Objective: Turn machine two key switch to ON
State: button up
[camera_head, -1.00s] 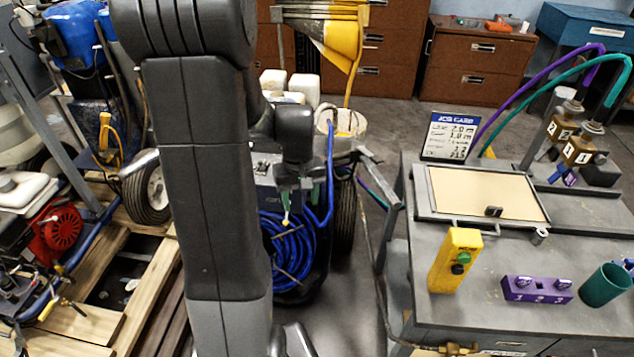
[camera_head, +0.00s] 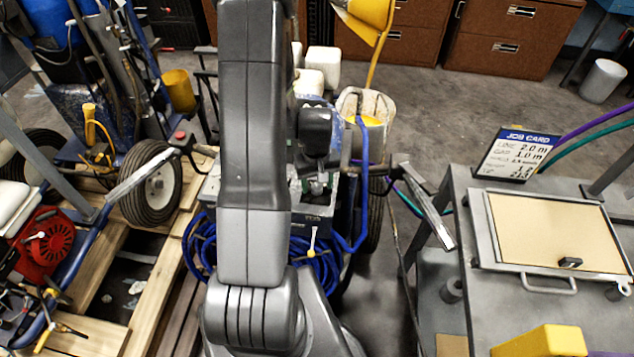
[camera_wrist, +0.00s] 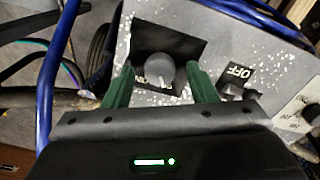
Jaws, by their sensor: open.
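In the wrist view, my gripper (camera_wrist: 152,88) is open, with its two green fingers either side of a dark round knob (camera_wrist: 155,68). The knob sits on a black plate with partly hidden white lettering. I cannot tell whether the fingers touch it. To its right, a small dark switch (camera_wrist: 237,90) sits by a black label reading OFF (camera_wrist: 238,72). Both are on a grey, paint-speckled panel (camera_wrist: 200,20). In the head view, my gripper (camera_head: 318,183) is over the grey control box (camera_head: 312,222) of the middle machine. The switches are too small or hidden there.
Blue coiled hose (camera_head: 205,245) hangs around the box, and a blue hose (camera_head: 363,190) rises at its right. Handlebars (camera_head: 430,205) stick out to the right. A grey bench (camera_head: 450,290) with a job card (camera_head: 516,155) stands at right. Another machine's wheel (camera_head: 152,185) is at left.

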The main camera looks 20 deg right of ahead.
jog(key=shift+f, duration=0.25)
jog(key=c, duration=1)
jog(key=shift+o, duration=0.2)
jog(key=shift+f+m+b, duration=0.1)
jog(key=shift+m+b, duration=0.7)
jog(key=shift+m, duration=0.2)
jog(key=m+b, duration=0.2)
jog(key=m, duration=0.1)
jog(key=m+b, duration=0.2)
jog(key=m, duration=0.4)
jog(key=shift+m+b, duration=0.4)
